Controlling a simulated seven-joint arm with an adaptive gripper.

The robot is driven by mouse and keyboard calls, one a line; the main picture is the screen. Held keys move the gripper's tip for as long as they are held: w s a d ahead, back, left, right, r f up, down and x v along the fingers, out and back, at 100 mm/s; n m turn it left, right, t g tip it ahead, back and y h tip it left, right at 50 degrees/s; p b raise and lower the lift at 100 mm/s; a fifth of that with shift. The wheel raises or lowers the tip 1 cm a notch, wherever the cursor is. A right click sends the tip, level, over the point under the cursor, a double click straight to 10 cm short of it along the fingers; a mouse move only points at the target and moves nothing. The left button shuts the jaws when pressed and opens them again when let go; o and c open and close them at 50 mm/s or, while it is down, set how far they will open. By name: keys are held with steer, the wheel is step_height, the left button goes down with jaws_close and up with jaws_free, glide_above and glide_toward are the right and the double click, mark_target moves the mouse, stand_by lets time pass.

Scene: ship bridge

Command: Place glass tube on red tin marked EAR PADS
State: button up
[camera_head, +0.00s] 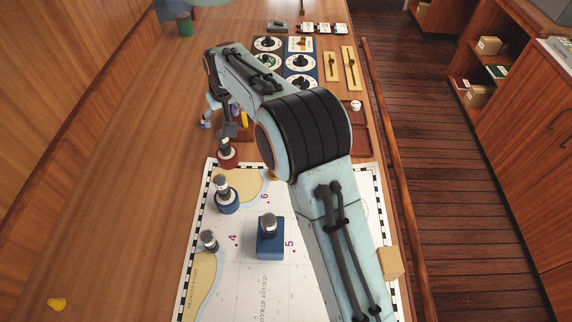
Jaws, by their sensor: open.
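A small red tin (228,158) stands on the table just beyond the top edge of the chart. Its lettering is too small to read. A small silvery, glassy piece (224,144) shows on top of it, standing upright; it looks like a glass tube. My gripper (227,132) points down directly above this piece, open, its fingers small and partly merged with the dark parts. I cannot tell whether they touch the piece. Similar silvery pieces stand on a round blue tin (227,204), on a square blue box (271,244) and at the chart's left side (209,240).
The chart (250,285) covers the near table. My arm crosses it on the right and hides part. The left table is mostly clear.

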steer(key=s+d+r+m+g+h, duration=0.15)
steer(key=s+d+r, duration=0.25)
steer(key=s+d, duration=0.75)
steer(key=s+d+r+m+g, duration=0.1)
steer(key=s+d+r+m, duration=0.25)
steer(key=s+d, duration=0.75)
steer(key=s+d+f+g, duration=0.1)
steer(key=s+f, duration=0.2)
steer(key=s, duration=1)
steer(key=shift+d+m, duration=0.3)
steer(key=shift+d, duration=0.1)
